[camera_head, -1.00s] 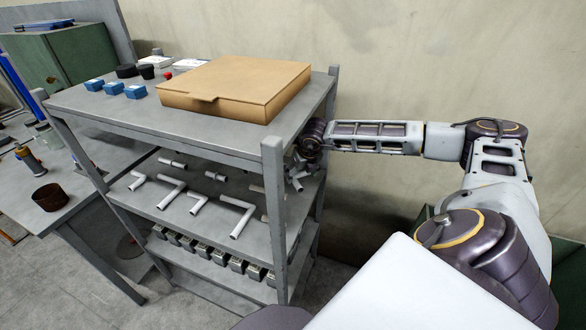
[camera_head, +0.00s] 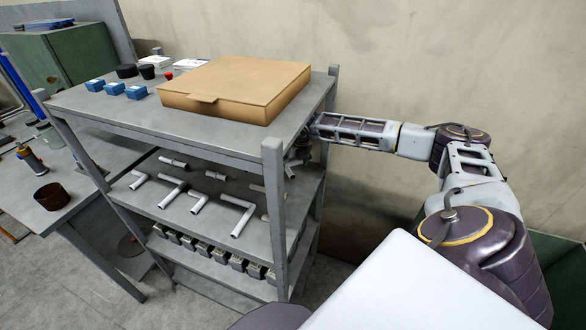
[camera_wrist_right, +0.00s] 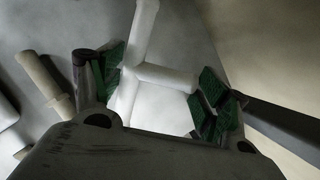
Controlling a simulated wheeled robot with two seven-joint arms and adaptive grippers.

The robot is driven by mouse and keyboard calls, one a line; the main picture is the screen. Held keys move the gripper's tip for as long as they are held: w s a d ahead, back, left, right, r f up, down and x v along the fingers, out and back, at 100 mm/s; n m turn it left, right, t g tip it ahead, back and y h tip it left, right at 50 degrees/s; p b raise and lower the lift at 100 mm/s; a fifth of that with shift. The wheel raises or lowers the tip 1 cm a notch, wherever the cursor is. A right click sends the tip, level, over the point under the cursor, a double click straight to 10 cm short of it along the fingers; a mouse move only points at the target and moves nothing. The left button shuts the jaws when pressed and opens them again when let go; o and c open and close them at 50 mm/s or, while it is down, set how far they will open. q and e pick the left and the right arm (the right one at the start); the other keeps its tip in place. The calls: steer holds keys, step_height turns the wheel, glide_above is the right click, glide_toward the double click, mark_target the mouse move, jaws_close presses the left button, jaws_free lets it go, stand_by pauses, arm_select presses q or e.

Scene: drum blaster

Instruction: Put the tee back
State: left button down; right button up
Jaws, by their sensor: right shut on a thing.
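The white tee (camera_wrist_right: 144,30) is a pipe piece with a side branch pointing right in the right wrist view. It lies between the green-padded fingers of my right gripper (camera_wrist_right: 161,79), which is shut on it. In the head view my right gripper (camera_head: 293,164) reaches in at the right end of the rack's middle shelf (camera_head: 175,222), under the top board, and is mostly hidden behind a post. I cannot tell from there whether the tee touches the shelf. My left gripper is not in view.
Several white pipe fittings (camera_head: 238,218) lie on the middle shelf. A pale pipe piece (camera_wrist_right: 45,82) is left of my fingers. Grey blocks (camera_head: 220,257) line the lower shelf. A cardboard box (camera_head: 235,85) sits on top. A front post (camera_head: 275,215) stands near the gripper.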

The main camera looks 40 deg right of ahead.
steer(key=shift+f, duration=1.75)
steer(key=o, duration=1.2)
steer(key=d+v, duration=0.1)
steer(key=v, duration=0.6)
steer(key=shift+a+r, duration=0.3)
steer(key=shift+a, duration=0.25)
steer(key=shift+s, duration=0.1)
